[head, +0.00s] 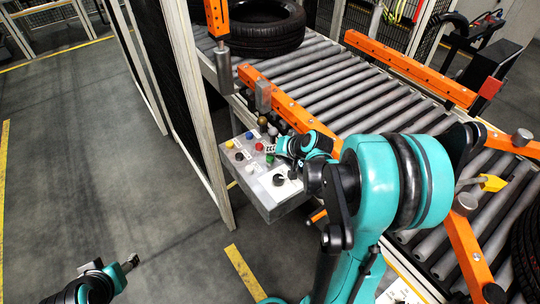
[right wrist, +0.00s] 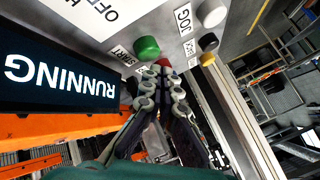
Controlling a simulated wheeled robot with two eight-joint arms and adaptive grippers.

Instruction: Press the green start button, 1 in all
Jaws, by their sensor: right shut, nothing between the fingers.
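The green start button (right wrist: 146,48) sits on the grey control box, beside a START label, in the right wrist view. It also shows small in the head view (head: 270,158). My right gripper (right wrist: 163,76) is shut and empty, its fingertips close to the green button and just in front of a red button (right wrist: 163,61). I cannot tell whether they touch anything. In the head view my right gripper (head: 281,146) is over the far right part of the control box (head: 272,205). My left gripper (head: 131,262) is low at the left, over the floor, away from the box.
A display (right wrist: 60,82) reads RUNNING. White (right wrist: 211,13), yellow (head: 229,144), blue (head: 249,136) and black (head: 239,157) controls crowd the panel. A roller conveyor (head: 350,95) with orange rails and a tyre (head: 262,25) lies beyond. A fence post (head: 207,130) stands left of the box.

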